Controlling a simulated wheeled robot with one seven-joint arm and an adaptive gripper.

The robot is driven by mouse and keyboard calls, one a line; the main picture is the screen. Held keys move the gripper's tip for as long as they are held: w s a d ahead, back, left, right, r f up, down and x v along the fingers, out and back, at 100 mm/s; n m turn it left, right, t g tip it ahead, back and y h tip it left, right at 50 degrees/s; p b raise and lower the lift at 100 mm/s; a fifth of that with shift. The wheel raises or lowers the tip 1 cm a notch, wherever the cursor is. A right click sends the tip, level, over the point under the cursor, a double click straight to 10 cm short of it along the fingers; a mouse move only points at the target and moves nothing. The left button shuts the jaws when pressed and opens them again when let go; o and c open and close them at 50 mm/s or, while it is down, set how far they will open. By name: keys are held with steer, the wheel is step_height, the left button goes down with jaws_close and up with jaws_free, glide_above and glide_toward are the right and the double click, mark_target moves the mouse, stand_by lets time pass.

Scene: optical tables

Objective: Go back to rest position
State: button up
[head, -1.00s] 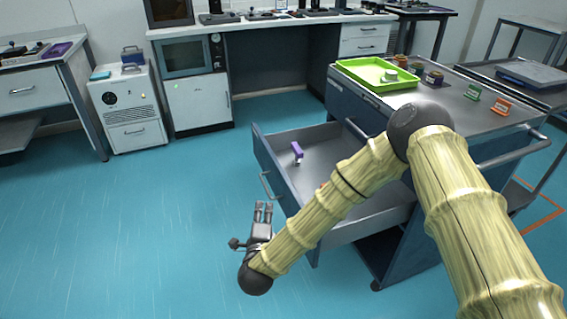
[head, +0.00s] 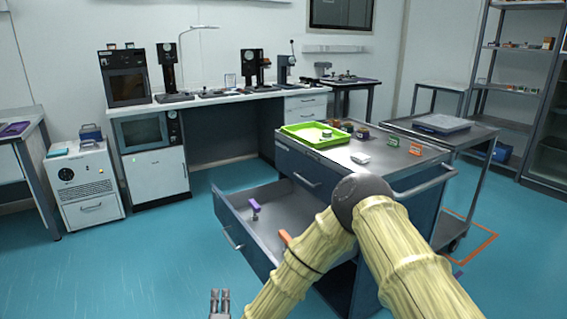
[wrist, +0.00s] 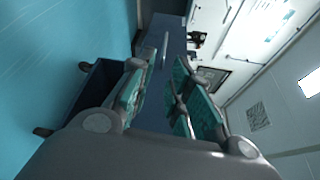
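My gripper (head: 220,303) is at the bottom edge of the head view, left of centre, in front of the cart's open drawer. Its two fingers point upward in the picture and nothing is between them. In the wrist view my gripper (wrist: 165,88) has its teal pads apart, with the dark blue cart behind the gap. My arm crosses the lower right of the head view and hides part of the cart and drawer.
A green tray (head: 300,138) and several small items lie on top. Blue floor (head: 130,265) to the left is clear.

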steer(key=s+d+f+n+g, duration=0.3)
steer(key=s+d+f+n, duration=0.2)
steer(key=d+f, duration=0.25)
steer(key=s+d+f+n+g, duration=0.4)
steer(key=s+d+f, duration=0.15)
steer(key=f, duration=0.35)
steer(key=s+d+f+n+g+h, duration=0.1)
steer(key=s+d+f+n+g, duration=0.25)
steer(key=s+d, duration=0.6)
steer(key=s+d+f+n+g+h, duration=0.1)
steer(key=s+d+f+n+g, duration=0.25)
steer(key=s+d, duration=0.55)
steer(key=s+d+r+n+g+h+p, duration=0.1)
steer(key=s+d+r+g, duration=0.15)
steer(key=s+d, duration=0.6)
step_height(320, 180, up, 17)
steer(key=p, duration=1.8)
steer(key=shift+w+d+r, duration=0.2)
steer(key=shift+w+d, duration=0.05)
steer(key=shift+w, duration=0.05)
